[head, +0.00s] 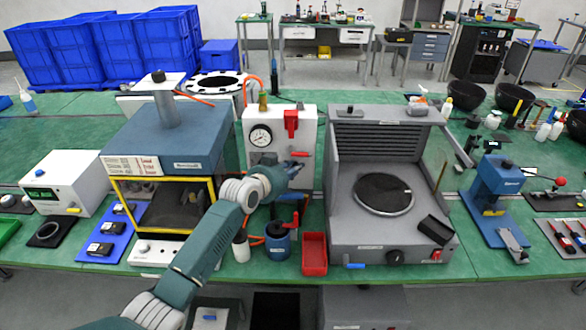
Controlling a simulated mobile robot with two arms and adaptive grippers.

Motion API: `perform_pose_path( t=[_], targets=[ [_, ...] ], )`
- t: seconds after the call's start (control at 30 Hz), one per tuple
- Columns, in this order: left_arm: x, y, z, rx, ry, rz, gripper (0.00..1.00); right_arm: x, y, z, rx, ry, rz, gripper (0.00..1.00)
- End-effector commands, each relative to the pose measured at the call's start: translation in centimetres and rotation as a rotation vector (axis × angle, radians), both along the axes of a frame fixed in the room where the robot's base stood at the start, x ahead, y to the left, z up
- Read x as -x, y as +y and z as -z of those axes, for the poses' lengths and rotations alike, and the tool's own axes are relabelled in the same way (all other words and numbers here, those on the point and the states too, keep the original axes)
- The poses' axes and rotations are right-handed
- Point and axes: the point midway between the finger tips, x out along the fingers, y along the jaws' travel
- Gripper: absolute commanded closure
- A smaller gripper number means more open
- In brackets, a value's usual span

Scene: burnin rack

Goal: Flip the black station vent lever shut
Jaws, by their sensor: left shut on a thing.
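A white panel box (254,118) with a round pressure gauge (260,136) stands at the middle of the green bench. A red lever (291,122) sits upright at its upper right. My left gripper (294,167) is in front of the panel's lower right, below that lever. It is shut on what appears to be a lever on the panel; a small red end (300,154) shows beside the fingers. The gripper hides most of that lever, so its colour and angle are unclear. My right gripper is not in view.
A blue-grey chamber with a yellow frame (160,180) stands left of my arm. A dark grey station (345,195) with a round plate stands close on the right. A blue pot (277,241) and a red tray (314,254) sit below the gripper.

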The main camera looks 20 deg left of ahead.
Motion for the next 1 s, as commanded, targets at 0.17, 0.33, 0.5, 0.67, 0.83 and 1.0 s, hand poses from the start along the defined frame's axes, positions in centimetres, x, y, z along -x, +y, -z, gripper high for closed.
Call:
perform_pose_path(
  t=[0.17,0.33,0.5,0.67,0.83,1.0],
  targets=[
    [-0.1,-0.2,-0.3,-0.061,0.017,0.001,1.0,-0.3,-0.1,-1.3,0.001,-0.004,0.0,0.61],
    [-0.2,-0.6,-0.4,-0.172,0.05,0.002,1.0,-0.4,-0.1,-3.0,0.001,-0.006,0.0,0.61],
    [-0.3,-1.0,-0.1,-0.319,0.092,0.001,1.0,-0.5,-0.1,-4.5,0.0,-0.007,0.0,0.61],
    [-0.4,-1.3,0.4,-0.467,0.133,0.002,1.0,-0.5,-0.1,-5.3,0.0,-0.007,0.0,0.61],
    [-0.5,-1.6,1.0,-0.621,0.176,0.001,1.0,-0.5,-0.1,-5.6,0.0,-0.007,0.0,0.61],
    [-0.6,-1.8,1.5,-0.762,0.218,0.0,1.0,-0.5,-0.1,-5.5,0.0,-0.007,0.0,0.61]
  ],
)
